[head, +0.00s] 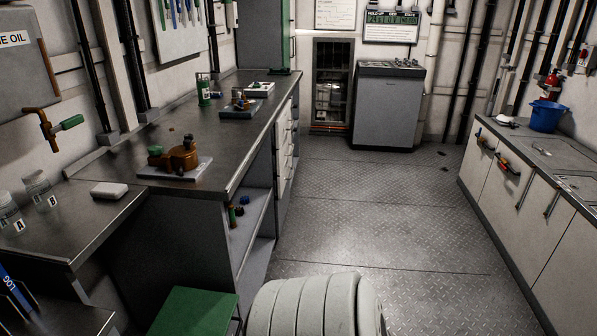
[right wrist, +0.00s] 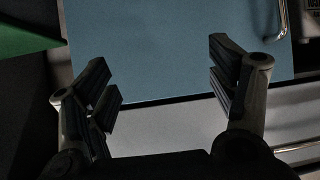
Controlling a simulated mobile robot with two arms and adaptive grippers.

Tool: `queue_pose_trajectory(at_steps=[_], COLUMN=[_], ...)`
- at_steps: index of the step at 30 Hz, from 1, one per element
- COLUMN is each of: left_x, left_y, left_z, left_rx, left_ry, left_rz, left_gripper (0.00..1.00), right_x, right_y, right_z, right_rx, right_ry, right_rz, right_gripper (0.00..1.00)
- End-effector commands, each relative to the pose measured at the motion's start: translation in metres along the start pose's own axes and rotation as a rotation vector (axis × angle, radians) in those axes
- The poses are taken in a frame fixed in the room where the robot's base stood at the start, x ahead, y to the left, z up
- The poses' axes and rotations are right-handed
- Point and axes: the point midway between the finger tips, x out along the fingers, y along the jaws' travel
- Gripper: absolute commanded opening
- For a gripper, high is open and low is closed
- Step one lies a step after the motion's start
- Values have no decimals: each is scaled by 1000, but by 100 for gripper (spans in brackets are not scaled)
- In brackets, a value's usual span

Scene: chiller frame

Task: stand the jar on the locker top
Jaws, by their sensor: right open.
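Two translucent pale jars stand upright at the left edge of the head view, on the steel counter (head: 75,228). The jar marked B (head: 41,188) is farther back; the jar marked A (head: 9,213) is partly cut off by the frame edge. I cannot tell which surface is the locker top. My right gripper (right wrist: 165,78) is open in the right wrist view, with nothing between its fingers, in front of a plain blue panel (right wrist: 165,45). No jar shows in that view. Neither gripper shows in the head view.
A white block (head: 109,190) lies near the jars. A brown valve part on a plate (head: 198,172) and a green can (head: 203,90) stand on the long bench. A green-topped stool (head: 190,312) is low in front. A blue bucket (head: 546,116) stands on the right counter.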

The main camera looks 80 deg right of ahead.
Motion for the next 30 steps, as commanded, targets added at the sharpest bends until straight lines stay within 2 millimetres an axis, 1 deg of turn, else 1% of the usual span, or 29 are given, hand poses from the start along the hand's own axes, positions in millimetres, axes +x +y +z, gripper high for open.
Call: queue_pose_trajectory(at_steps=[1,2,3,4,5,6,8,9,11,12,13,15,18,19,21,23,30], left_x=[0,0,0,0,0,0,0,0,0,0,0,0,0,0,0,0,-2], left_y=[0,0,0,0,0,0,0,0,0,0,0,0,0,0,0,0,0], left_z=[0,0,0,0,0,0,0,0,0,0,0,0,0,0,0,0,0], left_rx=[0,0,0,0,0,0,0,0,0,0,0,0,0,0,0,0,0], left_ry=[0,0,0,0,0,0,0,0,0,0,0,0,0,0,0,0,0], left_rz=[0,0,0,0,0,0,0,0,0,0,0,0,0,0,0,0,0], left_gripper=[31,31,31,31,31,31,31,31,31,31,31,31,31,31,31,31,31], right_x=[2,0,-3,-8,-14,-24,-42,-56,-78,-93,-104,-126,-147,-151,-156,-158,-158], right_y=[-2,-4,-8,-11,-15,-21,-32,-39,-51,-58,-62,-72,-81,-83,-85,-86,-85], right_z=[51,78,115,142,169,204,252,282,321,343,357,383,405,409,414,415,413], right_rx=[2,3,0,-2,-4,-8,-15,-19,-26,-30,-35,-43,-50,-52,-54,-55,-54], right_ry=[-99,-155,-227,-282,-337,-412,-518,-585,-678,-733,-770,-840,-904,-915,-930,-934,-933], right_rz=[11,16,20,22,22,20,14,7,-5,-13,-20,-35,-49,-52,-56,-57,-56], right_gripper=[79,79,79,79,79,79,79,79,79,79,79,79,79,79,79,79,79])
